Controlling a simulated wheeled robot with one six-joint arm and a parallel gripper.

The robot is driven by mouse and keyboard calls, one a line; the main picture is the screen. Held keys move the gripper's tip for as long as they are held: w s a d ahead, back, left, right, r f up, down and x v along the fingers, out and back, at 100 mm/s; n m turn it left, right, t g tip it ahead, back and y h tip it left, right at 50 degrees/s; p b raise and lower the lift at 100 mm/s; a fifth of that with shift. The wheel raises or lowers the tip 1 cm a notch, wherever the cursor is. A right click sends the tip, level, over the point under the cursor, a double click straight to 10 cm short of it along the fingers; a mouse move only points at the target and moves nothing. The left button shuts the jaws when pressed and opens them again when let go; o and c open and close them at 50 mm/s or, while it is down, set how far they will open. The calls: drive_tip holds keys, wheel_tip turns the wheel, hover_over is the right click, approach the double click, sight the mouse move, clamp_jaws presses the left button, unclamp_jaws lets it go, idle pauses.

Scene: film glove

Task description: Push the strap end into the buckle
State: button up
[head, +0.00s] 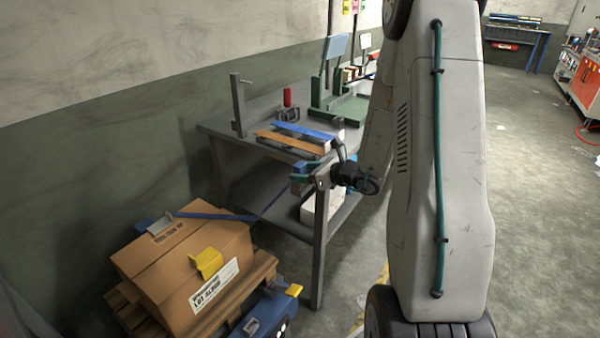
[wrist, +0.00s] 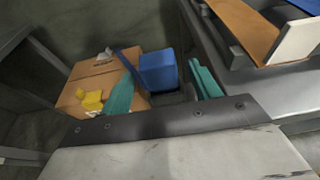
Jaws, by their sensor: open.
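A cardboard box (head: 185,265) sits at the lower left in the head view, and it also shows in the wrist view (wrist: 82,78). A small grey buckle (head: 160,226) lies on its top, with a short blue piece beside it. A blue strap (head: 215,216) runs right from the box top toward my gripper; part of it shows in the wrist view (wrist: 124,59). My gripper (head: 297,172) is open beside the table, with teal fingers apart. A blue block (wrist: 158,72) appears between the fingers in the wrist view. I cannot tell whether it is the strap end or touches them.
The box rests on a wooden pallet (head: 262,270). A yellow corner piece (head: 207,262) sits on its edge. A blue tool (head: 262,318) with a yellow handle stands in front. The grey table (head: 225,125) and its front leg (head: 319,250) are close to my gripper.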

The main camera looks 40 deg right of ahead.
sight(295, 171)
drive_tip(key=x, duration=0.4)
drive_tip(key=shift+f, duration=0.25)
drive_tip(key=c, duration=1.1)
drive_tip(key=shift+r, duration=0.1)
